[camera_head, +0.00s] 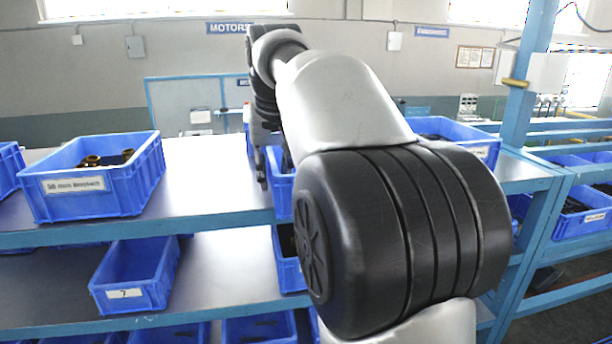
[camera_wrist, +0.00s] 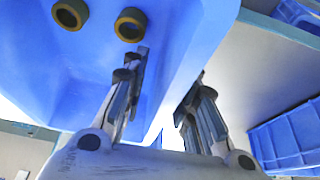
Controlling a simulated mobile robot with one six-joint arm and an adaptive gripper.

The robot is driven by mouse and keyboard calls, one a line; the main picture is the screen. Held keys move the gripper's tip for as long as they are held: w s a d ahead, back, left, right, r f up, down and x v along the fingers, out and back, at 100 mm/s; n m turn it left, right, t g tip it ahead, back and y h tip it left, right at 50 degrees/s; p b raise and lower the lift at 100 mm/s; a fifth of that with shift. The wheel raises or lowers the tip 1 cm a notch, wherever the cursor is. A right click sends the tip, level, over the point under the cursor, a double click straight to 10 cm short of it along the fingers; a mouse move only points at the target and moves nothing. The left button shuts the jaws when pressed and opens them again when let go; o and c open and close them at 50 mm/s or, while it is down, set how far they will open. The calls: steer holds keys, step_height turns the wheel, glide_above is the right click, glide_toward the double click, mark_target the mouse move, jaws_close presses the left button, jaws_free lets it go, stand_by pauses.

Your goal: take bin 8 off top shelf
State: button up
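A blue bin (camera_head: 280,190) stands on the top shelf behind my arm, partly hidden; no number on it is readable. My gripper (camera_head: 261,166) points down at its left side in the head view. In the wrist view a blue bin (camera_wrist: 90,65) with brass ring-shaped fittings (camera_wrist: 131,25) fills the upper left. My gripper (camera_wrist: 168,75) has its fingers apart there, the left one over the bin's inside and the right one by its outer side. Firm contact with the wall does not show.
A labelled blue bin (camera_head: 95,180) with brass fittings stands left on the top shelf (camera_head: 205,180). Another bin (camera_head: 455,133) is at right behind my arm. Bin 7 (camera_head: 135,278) is on the lower shelf. Bare shelf lies left of my gripper. A blue post (camera_head: 528,75) rises at right.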

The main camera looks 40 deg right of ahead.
steer(key=shift+c, duration=0.2)
jaws_close()
steer(key=shift+r, duration=0.1)
